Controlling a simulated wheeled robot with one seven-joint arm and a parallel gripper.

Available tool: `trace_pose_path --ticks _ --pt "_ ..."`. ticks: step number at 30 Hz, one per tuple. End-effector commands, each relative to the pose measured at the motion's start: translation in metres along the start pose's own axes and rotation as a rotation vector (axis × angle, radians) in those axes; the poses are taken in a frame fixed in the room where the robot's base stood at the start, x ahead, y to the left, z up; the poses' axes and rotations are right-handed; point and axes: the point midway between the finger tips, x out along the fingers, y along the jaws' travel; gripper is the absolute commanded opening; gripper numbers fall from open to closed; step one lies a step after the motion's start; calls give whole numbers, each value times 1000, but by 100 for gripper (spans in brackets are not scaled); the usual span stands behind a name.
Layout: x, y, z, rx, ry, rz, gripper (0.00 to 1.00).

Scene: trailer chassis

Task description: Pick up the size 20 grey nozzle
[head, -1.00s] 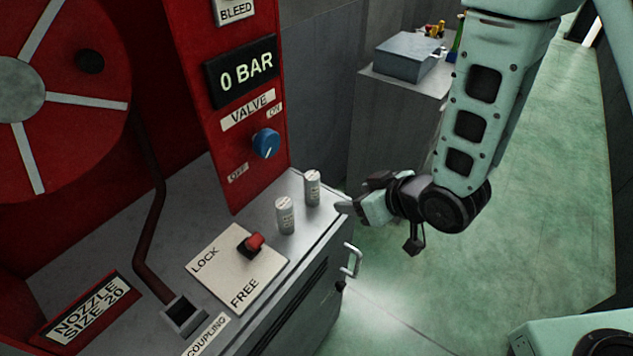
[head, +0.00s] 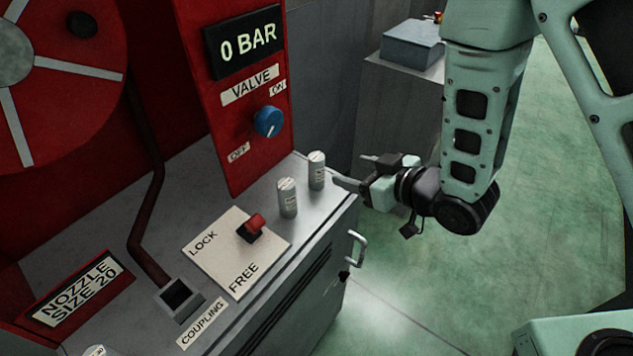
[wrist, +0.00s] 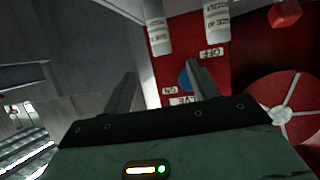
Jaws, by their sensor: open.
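Two upright grey cylindrical nozzles stand near the right edge of the cabinet top: a nearer one (head: 287,198) and a farther one (head: 317,171). Their small labels are too small to read in the head view, so I cannot tell their sizes. Both also show in the wrist view, one at upper middle (wrist: 157,28) and one to its right (wrist: 217,22), with blurred lettering. My gripper (head: 355,170) is open and empty, just right of the farther nozzle, its fingers pointing left toward the cabinet. The open fingers also show in the wrist view (wrist: 163,70), apart from both nozzles.
The panel with a blue valve knob (head: 268,121) rises behind the nozzles. A red lock lever (head: 251,228) and coupling socket (head: 180,298) are on the cabinet top. A "NOZZLE SIZE 20" sign (head: 78,290) is at left. A pale round top (head: 97,351) shows at the bottom edge.

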Motion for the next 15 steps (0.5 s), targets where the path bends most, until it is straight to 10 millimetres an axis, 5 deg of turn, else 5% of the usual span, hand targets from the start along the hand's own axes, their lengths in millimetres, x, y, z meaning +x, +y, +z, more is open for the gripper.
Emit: trace_pose_path --ticks 15 --pt "35 0 -2 0 -2 0 60"
